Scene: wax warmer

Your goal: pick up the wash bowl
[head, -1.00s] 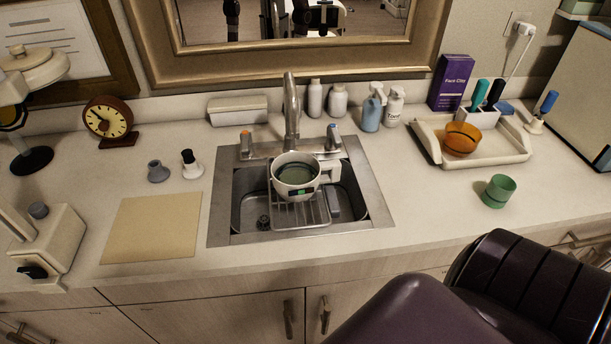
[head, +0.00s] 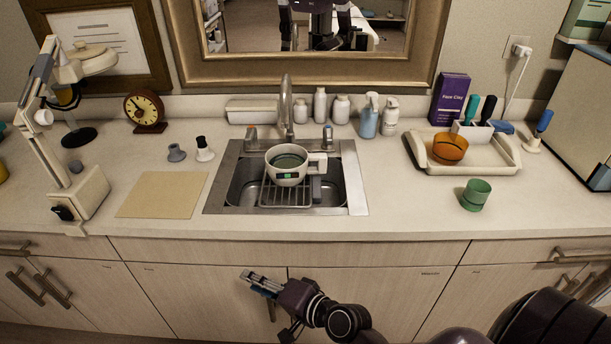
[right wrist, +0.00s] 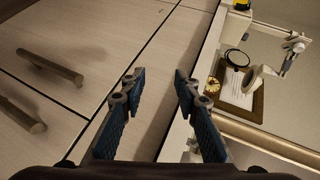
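An orange bowl (head: 450,148) sits on the cream tray (head: 489,167) on the right of the counter. It is the only plain bowl in view. A white handled pot (head: 286,172) with a small green display and greenish contents stands over the wire rack in the sink. My right gripper (head: 262,284) is in front of the cabinet doors, below the counter edge and well away from both vessels. In the right wrist view my right gripper (right wrist: 157,80) is open, with nothing between its fingers. My left gripper is not in view.
The sink (head: 236,185) has a faucet (head: 287,105) behind it. A green cup (head: 476,195) stands in front of the tray. A jointed lamp (head: 62,130) and beige mat (head: 162,195) are on the left. The front counter strip is mostly clear. A purple box (head: 450,98) stands behind the tray.

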